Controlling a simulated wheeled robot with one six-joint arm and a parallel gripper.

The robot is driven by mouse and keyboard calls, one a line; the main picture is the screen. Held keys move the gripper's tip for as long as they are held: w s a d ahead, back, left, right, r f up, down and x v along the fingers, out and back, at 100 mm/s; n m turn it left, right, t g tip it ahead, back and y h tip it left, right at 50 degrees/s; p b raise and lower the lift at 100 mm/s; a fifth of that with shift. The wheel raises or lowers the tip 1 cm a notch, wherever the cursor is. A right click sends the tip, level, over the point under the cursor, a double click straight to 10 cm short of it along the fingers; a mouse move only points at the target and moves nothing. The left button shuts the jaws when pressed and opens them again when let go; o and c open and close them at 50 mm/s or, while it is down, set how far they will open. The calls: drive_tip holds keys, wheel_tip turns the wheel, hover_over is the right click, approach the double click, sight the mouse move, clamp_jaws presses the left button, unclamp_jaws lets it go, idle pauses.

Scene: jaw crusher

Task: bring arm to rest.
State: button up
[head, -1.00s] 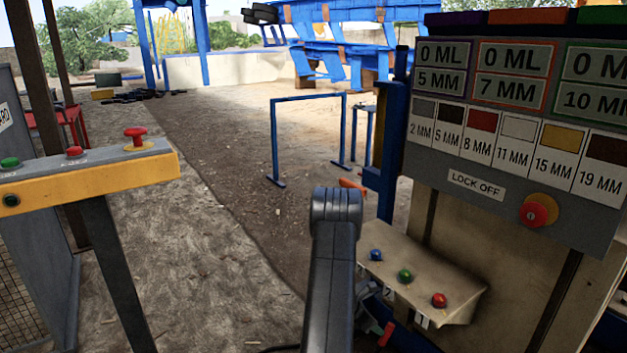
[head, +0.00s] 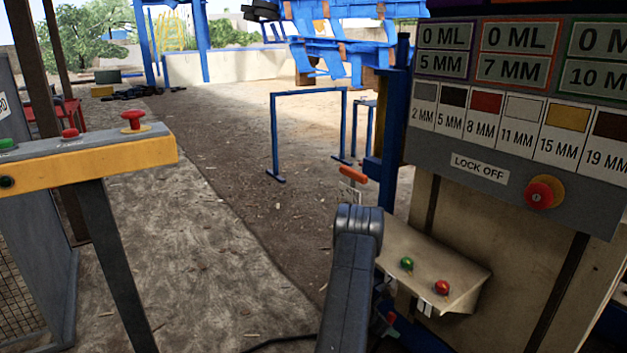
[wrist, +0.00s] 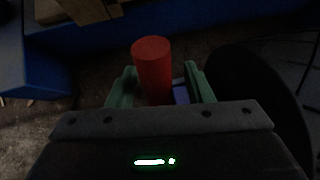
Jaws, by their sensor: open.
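My gripper (wrist: 157,82) shows in the wrist view with two green fingers spread apart. A red cylinder (wrist: 153,62) stands up between or just beyond the fingers, with a gap on each side; I cannot tell its exact depth. In the head view my dark arm rises at the lower middle, in front of the button ledge. My gripper is mostly hidden there, low behind the arm, where a small red part (head: 391,318) shows.
A beige ledge (head: 455,262) with green (head: 407,264) and red (head: 442,288) buttons is close at right, under a grey control panel (head: 480,168). An orange-red handle (head: 352,174) is beyond the arm. A yellow-edged console (head: 95,165) stands left. Open ground lies between.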

drive_tip(key=s+a+t+h+b, duration=0.2)
drive_tip(key=s+a+h, duration=0.2)
drive_tip(key=a, duration=0.5)
drive_tip(key=s+a+r+m+t+h+b, duration=0.1)
drive_tip(key=s+a+h, duration=0.3)
drive_tip(key=a, duration=0.5)
drive_tip(key=shift+s+r+t+b, duration=0.15)
drive_tip(key=shift+s+t+b, duration=0.4)
drive_tip(key=shift+s, duration=0.75)
